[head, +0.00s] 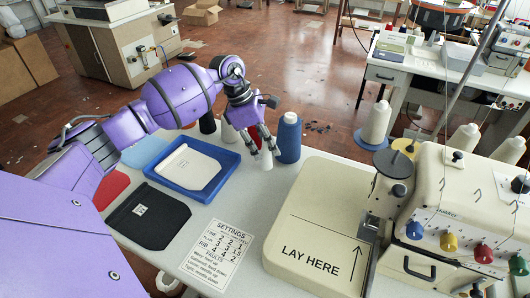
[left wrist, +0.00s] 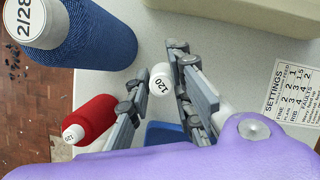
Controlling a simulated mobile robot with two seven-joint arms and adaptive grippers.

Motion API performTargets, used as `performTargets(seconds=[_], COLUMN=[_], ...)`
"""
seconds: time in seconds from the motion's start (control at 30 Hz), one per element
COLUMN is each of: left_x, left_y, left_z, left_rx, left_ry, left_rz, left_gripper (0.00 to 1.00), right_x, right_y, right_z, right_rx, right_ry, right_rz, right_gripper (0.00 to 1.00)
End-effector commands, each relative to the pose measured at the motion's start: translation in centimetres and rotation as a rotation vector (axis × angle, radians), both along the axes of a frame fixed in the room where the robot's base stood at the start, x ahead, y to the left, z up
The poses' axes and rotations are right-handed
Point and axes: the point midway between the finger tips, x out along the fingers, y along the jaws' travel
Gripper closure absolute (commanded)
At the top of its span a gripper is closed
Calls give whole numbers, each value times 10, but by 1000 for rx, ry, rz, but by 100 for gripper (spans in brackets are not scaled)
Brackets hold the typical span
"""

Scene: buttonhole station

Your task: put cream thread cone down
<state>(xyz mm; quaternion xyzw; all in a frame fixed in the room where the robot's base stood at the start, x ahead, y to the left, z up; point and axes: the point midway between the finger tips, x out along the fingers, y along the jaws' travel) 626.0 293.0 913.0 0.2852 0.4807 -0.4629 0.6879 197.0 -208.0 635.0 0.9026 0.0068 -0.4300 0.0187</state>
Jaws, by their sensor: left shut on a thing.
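The cream thread cone, which looks off-white, shows in the left wrist view (left wrist: 160,80) with "120" on its end, between the two fingers of my left gripper (left wrist: 163,92). In the head view my left gripper (head: 265,145) points down over the table, shut on the cone (head: 266,161), whose lower part shows under the fingertips. The cone is close to the table top; I cannot tell whether it touches. The fingers hide its upper part. My right gripper is not in view.
A large blue cone (head: 289,140) stands just right of my left gripper. A blue tray (head: 232,160), a settings card (head: 217,250) and the "LAY HERE" machine bed (head: 315,220) surround a bare table patch.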

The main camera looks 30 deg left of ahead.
Motion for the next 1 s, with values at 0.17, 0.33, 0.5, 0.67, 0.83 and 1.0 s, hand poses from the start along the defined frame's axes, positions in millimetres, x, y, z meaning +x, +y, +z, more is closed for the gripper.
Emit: performTargets(seconds=[0.17,0.33,0.5,0.67,0.83,1.0], left_x=[-1,-1,-1,-1,-1,-1], left_y=[-2,-1,-1,-1,-1,-1], left_z=[-24,-27,-31,-32,-31,-30], left_rx=[-3,-1,0,-1,-1,0], left_ry=[1,-1,2,2,2,1], left_rz=[0,-1,-1,-1,-1,0], left_gripper=[91,91,91,66,61,61], right_x=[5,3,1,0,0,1], right_y=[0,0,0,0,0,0], right_z=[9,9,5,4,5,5], right_rx=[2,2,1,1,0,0], right_ry=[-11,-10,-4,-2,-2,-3], right_rz=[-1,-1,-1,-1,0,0], right_gripper=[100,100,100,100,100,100])
